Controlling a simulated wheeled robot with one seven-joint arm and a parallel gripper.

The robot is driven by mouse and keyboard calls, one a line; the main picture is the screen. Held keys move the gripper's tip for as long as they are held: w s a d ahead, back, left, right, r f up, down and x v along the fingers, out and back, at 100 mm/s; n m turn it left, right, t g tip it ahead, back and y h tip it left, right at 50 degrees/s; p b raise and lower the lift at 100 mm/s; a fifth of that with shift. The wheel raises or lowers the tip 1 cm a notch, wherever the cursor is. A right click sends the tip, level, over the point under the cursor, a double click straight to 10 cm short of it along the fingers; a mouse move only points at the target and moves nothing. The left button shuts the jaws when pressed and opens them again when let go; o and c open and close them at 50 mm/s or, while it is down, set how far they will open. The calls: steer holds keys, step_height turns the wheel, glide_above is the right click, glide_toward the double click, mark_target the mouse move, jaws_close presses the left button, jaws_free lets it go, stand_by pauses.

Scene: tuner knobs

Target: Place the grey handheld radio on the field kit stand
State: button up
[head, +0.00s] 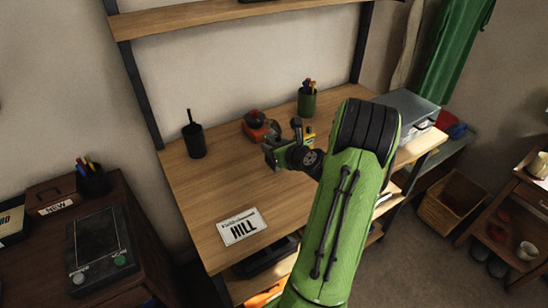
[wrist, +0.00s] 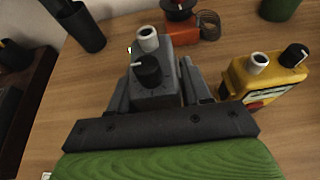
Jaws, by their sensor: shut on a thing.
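The grey handheld radio (wrist: 157,90), with a black knob and a pale knob on top, is between the two dark fingers of my gripper (wrist: 152,85) in the wrist view. My gripper is shut on it. In the head view my gripper (head: 277,153) is over the middle of the wooden desk, and the arm hides part of the scene. I cannot tell whether the radio touches the desk. I cannot make out which thing is the field kit stand.
A yellow radio (wrist: 268,80) stands close on the right. An orange device (head: 257,126) is behind.

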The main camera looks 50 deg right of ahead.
step_height(320, 180, down, 3)
steer(key=shift+f+b, duration=0.1)
steer(key=shift+b, duration=0.4)
steer(key=o, duration=1.3)
